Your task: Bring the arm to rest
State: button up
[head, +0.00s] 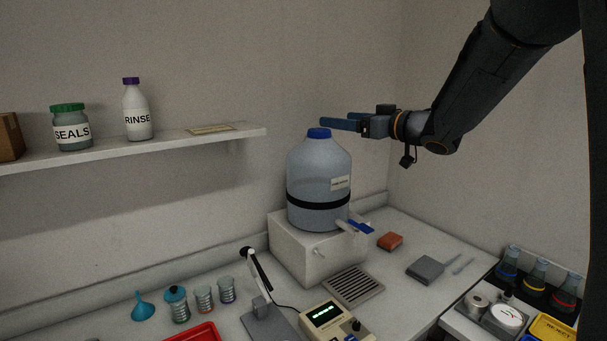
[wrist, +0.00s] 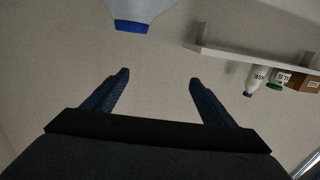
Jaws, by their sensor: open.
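My gripper (head: 338,122) is in the air in front of the back wall, at about the height of the blue cap (head: 319,133) of a large bottle (head: 318,170). Its blue fingers point left in the head view. In the wrist view my gripper (wrist: 160,88) shows two fingers spread apart with nothing between them. The bottle's blue cap (wrist: 131,27) appears upside down beyond the fingers. My arm reaches in from the upper right of the head view. I cannot tell the exact gap between fingers and cap.
The bottle stands on a white block (head: 300,252) with a blue-handled tap (head: 360,227). A wall shelf (head: 215,138) holds a SEALS jar (head: 70,128) and RINSE bottle (head: 137,110).

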jog(key=s+d+f+m+g+h+b, duration=0.1)
jog(key=s+d+f+m+h+b, duration=0.35)
jog(key=f, duration=0.75)
jog(key=s+d+f+m+g+h+b, duration=0.1)
jog(key=s+d+f+m+h, duration=0.2)
jog(key=d+f+h, duration=0.65)
jog(key=s+a+f+g+y+b, duration=0.1)
jog(key=s+f+g, duration=0.3)
jog(key=s+f, duration=0.5)
jog(key=s+a+f+m+g+y+b, duration=0.1)
jog(key=s+a+f+g, duration=0.3)
jog(key=s+f, duration=0.6)
jog(key=s+g+b, duration=0.1)
jog(key=s, duration=0.5)
jog(key=shift+s+f, duration=0.2)
jog(key=shift+s, duration=0.15)
jog(key=shift+a, duration=0.1)
